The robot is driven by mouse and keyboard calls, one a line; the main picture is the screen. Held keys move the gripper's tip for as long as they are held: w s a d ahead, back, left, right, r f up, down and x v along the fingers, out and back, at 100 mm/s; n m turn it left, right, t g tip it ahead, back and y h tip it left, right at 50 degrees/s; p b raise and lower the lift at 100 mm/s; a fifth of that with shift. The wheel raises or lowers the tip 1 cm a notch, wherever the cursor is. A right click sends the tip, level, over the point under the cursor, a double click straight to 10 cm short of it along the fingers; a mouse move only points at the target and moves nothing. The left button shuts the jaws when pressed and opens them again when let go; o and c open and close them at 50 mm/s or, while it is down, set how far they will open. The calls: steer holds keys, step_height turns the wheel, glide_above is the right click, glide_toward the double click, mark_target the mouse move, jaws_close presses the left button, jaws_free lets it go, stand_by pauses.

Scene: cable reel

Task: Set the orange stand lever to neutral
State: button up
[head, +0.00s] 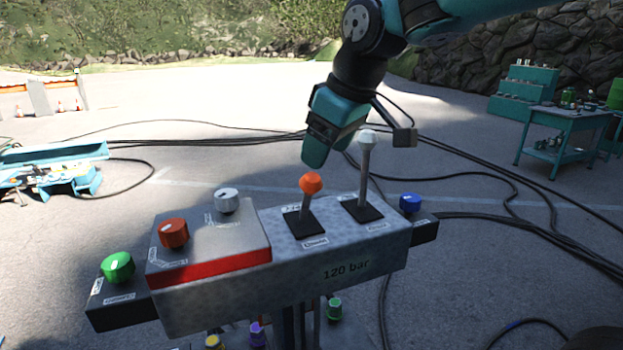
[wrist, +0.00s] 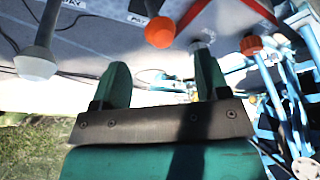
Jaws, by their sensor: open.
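The orange stand lever (head: 311,184) has a ball knob on a short grey stem. It rises from a black slot plate on top of the grey control box (head: 350,258) and looks close to upright; its exact lean is hard to judge. My gripper (head: 316,158) hangs just above and behind the orange knob, apart from it. In the wrist view my gripper's two fingers (wrist: 162,78) are spread with nothing between them. The orange knob (wrist: 160,32) shows beyond the fingertips, between their lines.
A taller grey lever (head: 367,138) stands right of the orange one, close to my wrist. The box also carries a red knob (head: 174,233), a white knob (head: 227,200), a green knob (head: 117,267) and a blue knob (head: 410,203). Cables (head: 460,150) cross the ground behind.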

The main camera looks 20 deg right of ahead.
mark_target(315, 175)
steer(key=p+x, duration=0.1)
steer(key=x, duration=0.7)
steer(key=shift+f, duration=0.2)
steer(key=shift+c, duration=0.3)
steer(key=c, duration=1.2)
steer(key=w, duration=0.2)
steer(key=w+r, duration=0.1)
steer(key=w, duration=0.1)
steer(key=shift+w+r, duration=0.1)
steer(key=shift+w, duration=0.25)
steer(key=o, duration=1.3)
steer(key=shift+c, duration=0.2)
steer(key=b+v, duration=0.2)
steer(key=v, duration=1.5)
steer(key=shift+r, duration=0.15)
